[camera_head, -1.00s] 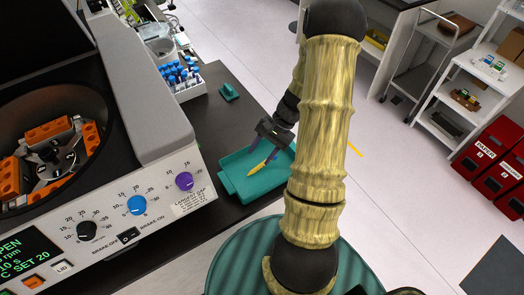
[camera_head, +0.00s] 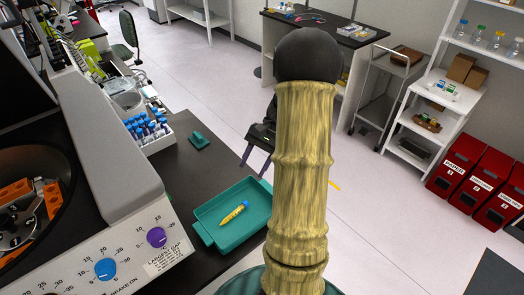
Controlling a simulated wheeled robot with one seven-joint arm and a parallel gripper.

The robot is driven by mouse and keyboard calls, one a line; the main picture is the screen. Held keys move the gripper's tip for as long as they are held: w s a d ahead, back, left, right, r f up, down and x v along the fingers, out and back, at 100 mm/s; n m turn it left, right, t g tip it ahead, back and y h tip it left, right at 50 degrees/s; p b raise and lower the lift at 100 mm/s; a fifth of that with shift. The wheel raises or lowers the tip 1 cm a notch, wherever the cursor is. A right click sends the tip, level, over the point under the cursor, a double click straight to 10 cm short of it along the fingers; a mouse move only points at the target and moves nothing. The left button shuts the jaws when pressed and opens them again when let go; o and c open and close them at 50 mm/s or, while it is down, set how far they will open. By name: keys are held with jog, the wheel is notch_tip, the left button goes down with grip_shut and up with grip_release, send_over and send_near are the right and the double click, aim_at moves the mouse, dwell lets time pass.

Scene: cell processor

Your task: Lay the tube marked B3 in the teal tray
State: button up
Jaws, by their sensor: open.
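The teal tray (camera_head: 205,222) lies on the dark bench to the right of the centrifuge. A yellow tube (camera_head: 233,214) with a blue end lies inside it on the tray floor, slanted. Its marking is too small to read. My gripper (camera_head: 254,172) is open and empty, above and behind the tray, apart from the tube. My arm hides part of the gripper's right side and the area behind it.
A rack of blue-capped tubes (camera_head: 152,146) stands on the bench behind the centrifuge (camera_head: 105,170). A small teal piece (camera_head: 199,141) lies on the bench. Red bins (camera_head: 459,163), a white shelf and a cart stand across the open floor.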

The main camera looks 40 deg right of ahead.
jog(key=v, duration=0.5)
jog(key=shift+r+b, duration=0.1)
jog(key=shift+b, duration=0.2)
